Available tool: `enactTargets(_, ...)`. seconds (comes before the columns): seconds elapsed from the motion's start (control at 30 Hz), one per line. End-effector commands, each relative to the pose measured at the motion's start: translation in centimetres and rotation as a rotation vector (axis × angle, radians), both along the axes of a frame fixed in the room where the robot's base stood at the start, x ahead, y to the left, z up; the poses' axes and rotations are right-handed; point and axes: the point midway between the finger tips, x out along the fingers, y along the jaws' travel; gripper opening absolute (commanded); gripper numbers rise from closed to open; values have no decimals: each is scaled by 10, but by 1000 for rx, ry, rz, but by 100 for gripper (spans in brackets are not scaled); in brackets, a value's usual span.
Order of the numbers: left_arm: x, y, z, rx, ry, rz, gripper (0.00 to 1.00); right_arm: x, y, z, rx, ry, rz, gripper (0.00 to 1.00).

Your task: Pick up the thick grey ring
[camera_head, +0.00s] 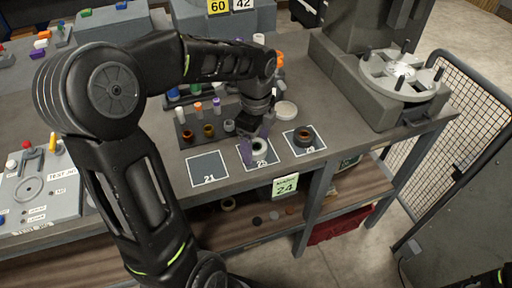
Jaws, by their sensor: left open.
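A thick pale grey ring (261,146) lies on the middle square mat, which appears to read 25 (263,163). My left gripper (257,146) points down over this mat, open, with its fingers close around or beside the ring. I cannot tell whether they touch it. The gripper partly hides the ring. A dark ring with a brownish inside (303,136) lies on the right mat, labelled 29 (309,150). My right gripper is not in view.
The left mat, labelled 21 (207,170), is empty. Behind stands a dark rack (188,143) with small brown rings and coloured pegs. A white round dish (286,109) lies behind the mats. A round fixture (402,75) stands at right, a test panel (40,190) at left.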

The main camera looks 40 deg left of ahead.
Motion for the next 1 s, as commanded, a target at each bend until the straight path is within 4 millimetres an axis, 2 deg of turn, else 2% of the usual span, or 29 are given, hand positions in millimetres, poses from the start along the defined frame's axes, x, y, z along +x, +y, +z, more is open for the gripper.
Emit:
enactTargets(0.57,0,0,0,0,0,1,78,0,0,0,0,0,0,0)
enactTargets(1.0,0,0,0,0,0,1,42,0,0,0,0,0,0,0)
